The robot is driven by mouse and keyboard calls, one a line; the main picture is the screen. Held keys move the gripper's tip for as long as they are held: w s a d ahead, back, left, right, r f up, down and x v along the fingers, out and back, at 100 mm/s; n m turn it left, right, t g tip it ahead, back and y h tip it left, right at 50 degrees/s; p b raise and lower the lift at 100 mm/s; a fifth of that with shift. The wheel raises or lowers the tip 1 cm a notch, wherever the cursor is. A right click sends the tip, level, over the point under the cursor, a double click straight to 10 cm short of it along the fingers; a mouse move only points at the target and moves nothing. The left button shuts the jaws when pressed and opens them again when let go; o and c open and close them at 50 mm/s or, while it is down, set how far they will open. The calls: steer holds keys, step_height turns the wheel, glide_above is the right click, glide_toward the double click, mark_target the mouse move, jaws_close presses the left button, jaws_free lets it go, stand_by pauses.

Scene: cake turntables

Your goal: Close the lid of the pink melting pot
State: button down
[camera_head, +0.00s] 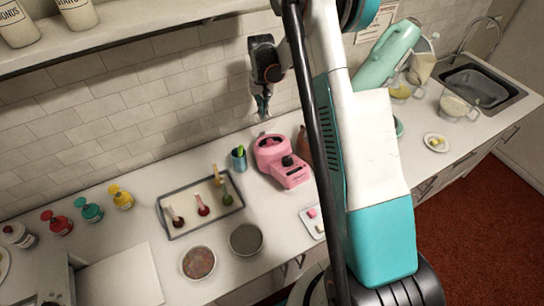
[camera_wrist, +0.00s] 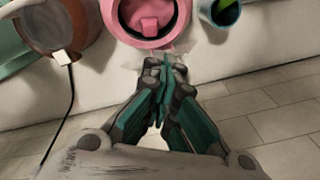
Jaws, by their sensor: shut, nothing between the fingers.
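The pink melting pot (camera_head: 290,174) stands on the counter near the tiled wall, with a dark knob on its front. Its round pink top part (camera_head: 268,142) is at the wall side; I cannot tell clearly how far the lid is open. In the wrist view the pink rim (camera_wrist: 121,28) shows at the top, around a darker inside with a pink block in it. My gripper (camera_head: 262,112) is shut and empty, above and on the wall side of the pot. Its fingertips (camera_wrist: 165,66) show just beside the pink rim in the wrist view; contact cannot be told.
A blue cup (camera_head: 239,161) with a green item stands left of the pot. A brown pot (camera_wrist: 50,25) with a dark cord is on its other side. A tray (camera_head: 175,230) with spoons and two bowls lie to the left and front. The tiled wall (camera_head: 190,95) is close behind my gripper.

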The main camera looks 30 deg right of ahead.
steer(key=shift+s+r, duration=0.55)
steer(key=shift+s, duration=0.1)
steer(key=w, duration=0.4)
steer(key=shift+w+r, duration=0.2)
steer(key=shift+w, duration=0.15)
steer(key=shift+s+d+f+b, duration=0.1)
steer(key=shift+s+f+b, duration=0.65)
steer(key=shift+s, duration=1.8)
steer(key=shift+s+d+f+b, duration=0.15)
steer(key=shift+s+b, duration=1.15)
steer(key=shift+s, duration=1.25)
steer(key=shift+s+d+f+b, duration=0.1)
steer(key=shift+s+f+b, duration=0.3)
steer(key=shift+s+b, duration=1.4)
steer(key=s+f, duration=0.2)
steer(key=s, duration=0.1)
